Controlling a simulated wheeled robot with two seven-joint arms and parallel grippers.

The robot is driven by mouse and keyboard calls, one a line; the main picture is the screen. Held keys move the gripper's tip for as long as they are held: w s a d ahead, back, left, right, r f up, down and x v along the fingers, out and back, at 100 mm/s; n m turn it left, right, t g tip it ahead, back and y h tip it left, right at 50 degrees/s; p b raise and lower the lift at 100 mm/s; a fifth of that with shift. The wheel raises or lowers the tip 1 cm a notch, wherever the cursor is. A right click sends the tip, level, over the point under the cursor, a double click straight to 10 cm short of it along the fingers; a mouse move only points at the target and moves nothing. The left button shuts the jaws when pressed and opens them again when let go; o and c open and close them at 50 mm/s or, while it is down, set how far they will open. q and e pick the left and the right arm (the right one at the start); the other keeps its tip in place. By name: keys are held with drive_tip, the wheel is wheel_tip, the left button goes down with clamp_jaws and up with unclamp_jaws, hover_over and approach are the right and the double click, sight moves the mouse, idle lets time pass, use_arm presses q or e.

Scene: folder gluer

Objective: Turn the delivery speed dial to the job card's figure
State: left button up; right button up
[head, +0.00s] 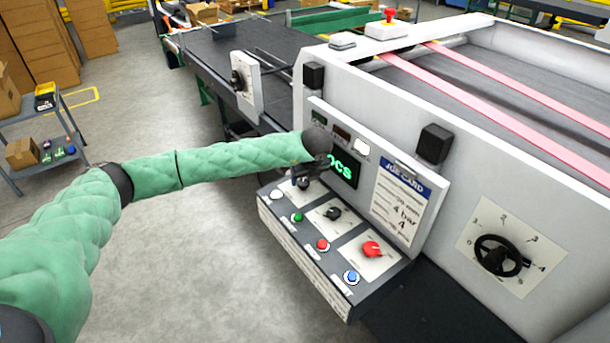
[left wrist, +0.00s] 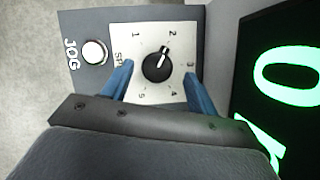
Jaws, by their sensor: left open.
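The dial (left wrist: 157,64) is a black round knob with a white pointer on a white plate marked 1 to 5. Its pointer is toward the 2. Its label is partly hidden by a finger; the letters "SP" show. My left gripper (head: 304,183) is over the first plate of the control panel (head: 338,295) and hides most of the knob there. In the left wrist view its two blue fingers (left wrist: 158,72) are open, one on each side of the dial; contact cannot be told. The job card (head: 396,212) has a blue header; its lower lines read "4 bar" and "4".
The panel also carries a black knob (head: 333,213), a red knob (head: 371,249) and white, green, red and blue buttons. A green-lettered screen (head: 344,166) stands just behind my gripper. A black handwheel (head: 499,256) is at the right. Open floor lies left of the panel.

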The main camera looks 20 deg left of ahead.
use_arm(q)
drive_tip(key=shift+w+a+f, duration=0.1)
drive_tip(key=shift+w+f, duration=0.1)
drive_tip(key=shift+f, duration=0.2)
drive_tip(key=shift+s+a+f+p, duration=0.1)
drive_tip(key=shift+p, duration=0.25)
drive_tip(key=shift+s+f, duration=0.1)
drive_tip(key=shift+s, duration=0.15)
drive_tip(key=shift+w+f, duration=0.2)
drive_tip(key=shift+w, duration=0.15)
drive_tip(key=shift+c, duration=0.7)
drive_tip(key=c, duration=0.8)
drive_tip(key=shift+c, duration=0.2)
